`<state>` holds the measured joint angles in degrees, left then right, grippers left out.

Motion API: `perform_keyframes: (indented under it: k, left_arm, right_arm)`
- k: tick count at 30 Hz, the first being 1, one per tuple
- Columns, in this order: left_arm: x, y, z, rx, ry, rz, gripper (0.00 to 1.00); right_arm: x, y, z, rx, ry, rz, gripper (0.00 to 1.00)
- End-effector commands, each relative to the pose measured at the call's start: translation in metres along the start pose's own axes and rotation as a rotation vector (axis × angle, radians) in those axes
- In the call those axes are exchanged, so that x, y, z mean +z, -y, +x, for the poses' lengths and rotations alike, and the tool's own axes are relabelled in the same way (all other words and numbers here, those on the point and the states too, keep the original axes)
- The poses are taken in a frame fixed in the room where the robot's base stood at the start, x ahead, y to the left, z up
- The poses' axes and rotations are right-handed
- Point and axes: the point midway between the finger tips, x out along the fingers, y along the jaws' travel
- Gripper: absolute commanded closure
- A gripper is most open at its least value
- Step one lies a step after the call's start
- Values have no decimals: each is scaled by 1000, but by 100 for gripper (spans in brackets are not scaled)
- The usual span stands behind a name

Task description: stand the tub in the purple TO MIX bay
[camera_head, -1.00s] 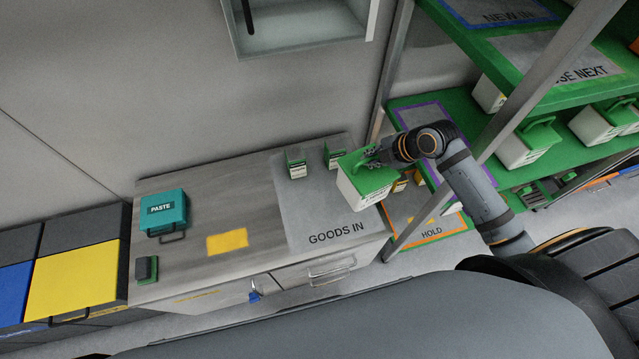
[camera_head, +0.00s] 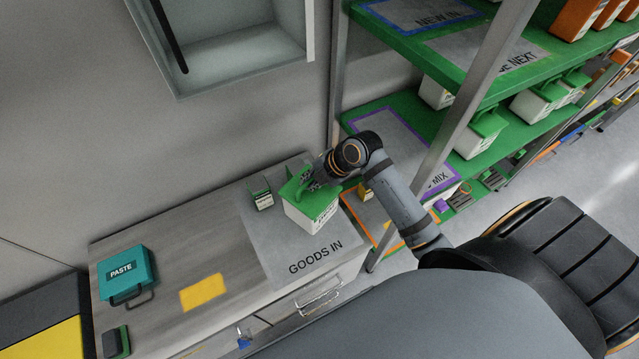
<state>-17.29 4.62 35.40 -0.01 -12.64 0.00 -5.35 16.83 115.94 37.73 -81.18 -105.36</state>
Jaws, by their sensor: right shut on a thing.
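The tub (camera_head: 311,222) is white with a green lid and handle, in the middle of the head view. My right gripper (camera_head: 307,181) is shut on it at the top. The tub appears over the grey GOODS IN mat (camera_head: 284,252); I cannot tell whether it touches the mat. The purple-edged TO MIX bay (camera_head: 376,128) is on the green shelf to the right, behind my right arm. The arm hides part of the bay and its label, and its visible part looks empty. My left gripper is not in view.
A small green-and-white box (camera_head: 262,196) stands left of the tub. A teal PASTE case (camera_head: 127,272) is on the counter's left. The orange-edged HOLD bay (camera_head: 352,203) lies below TO MIX. A shelf post (camera_head: 465,105) stands in front. Other tubs (camera_head: 480,138) stand further right.

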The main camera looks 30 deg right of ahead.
Motion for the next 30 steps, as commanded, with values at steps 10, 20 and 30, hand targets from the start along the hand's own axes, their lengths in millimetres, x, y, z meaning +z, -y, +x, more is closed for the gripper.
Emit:
perform_keyframes:
  k: [10, 20, 30]
  left_arm:
    - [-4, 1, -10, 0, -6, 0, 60]
    - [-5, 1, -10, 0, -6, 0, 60]
    - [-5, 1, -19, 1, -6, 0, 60]
  right_arm:
    - [1, -26, 66, 7, -4, 0, 100]
    - [4, -29, 93, 8, 0, -2, 100]
    - [9, -17, 121, 5, -1, -1, 100]
